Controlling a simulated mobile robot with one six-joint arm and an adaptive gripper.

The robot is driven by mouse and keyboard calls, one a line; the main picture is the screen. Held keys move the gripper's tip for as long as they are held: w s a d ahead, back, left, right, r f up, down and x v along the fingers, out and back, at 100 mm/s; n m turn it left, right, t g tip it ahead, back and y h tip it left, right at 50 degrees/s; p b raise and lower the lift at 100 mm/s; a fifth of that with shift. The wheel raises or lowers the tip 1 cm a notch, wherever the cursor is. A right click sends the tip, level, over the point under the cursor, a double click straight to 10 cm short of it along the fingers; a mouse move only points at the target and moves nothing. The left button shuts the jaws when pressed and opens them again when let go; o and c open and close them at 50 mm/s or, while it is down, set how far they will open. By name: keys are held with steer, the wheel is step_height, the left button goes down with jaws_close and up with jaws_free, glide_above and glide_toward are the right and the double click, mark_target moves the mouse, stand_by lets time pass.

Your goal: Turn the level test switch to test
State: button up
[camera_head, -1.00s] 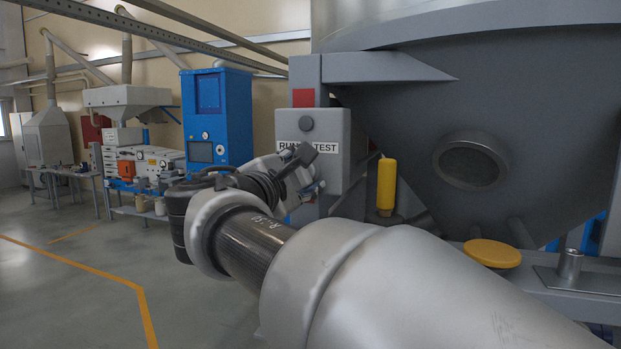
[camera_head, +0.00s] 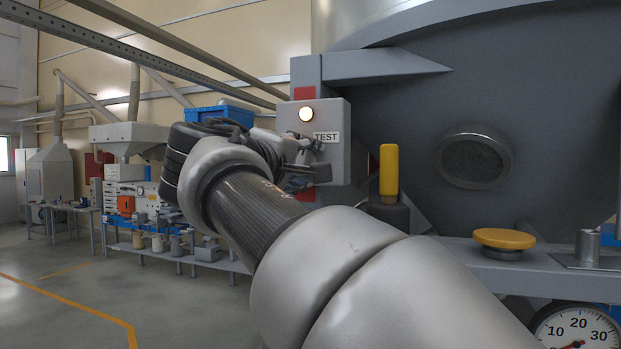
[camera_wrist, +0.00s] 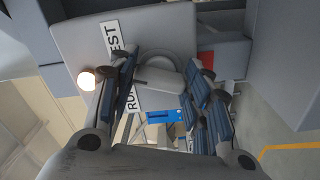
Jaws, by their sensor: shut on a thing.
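The level test switch is on a grey box (camera_head: 337,120) with a RUN/TEST label. In the head view TEST (camera_head: 326,137) is readable and the RUN side is hidden behind my arm and gripper (camera_head: 303,172). In the wrist view the switch's grey knob (camera_wrist: 160,79) sits between the blue-padded fingers of my gripper (camera_wrist: 163,88), which is shut on it. The label (camera_wrist: 112,45) runs behind the fingers and is partly hidden. A round lamp (camera_head: 306,114) on the box glows; it also shows lit in the wrist view (camera_wrist: 86,80). The knob's exact pointing direction is hard to tell.
A yellow cylinder (camera_head: 388,170) stands just right of the box. A yellow mushroom-shaped button (camera_head: 504,239) and a dial gauge (camera_head: 578,329) are lower right. The grey silo hopper (camera_head: 560,120) fills the right. Open floor (camera_head: 70,300) lies to the left.

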steer(key=shift+f+m+b, duration=0.15)
steer(key=shift+m+b, duration=0.4)
steer(key=shift+m, duration=0.35)
steer(key=o, duration=1.1)
steer(key=shift+c, duration=0.2)
steer(key=shift+s, duration=0.1)
steer(key=v, duration=0.7)
steer(key=shift+s, duration=0.2)
steer(key=shift+a, duration=0.1)
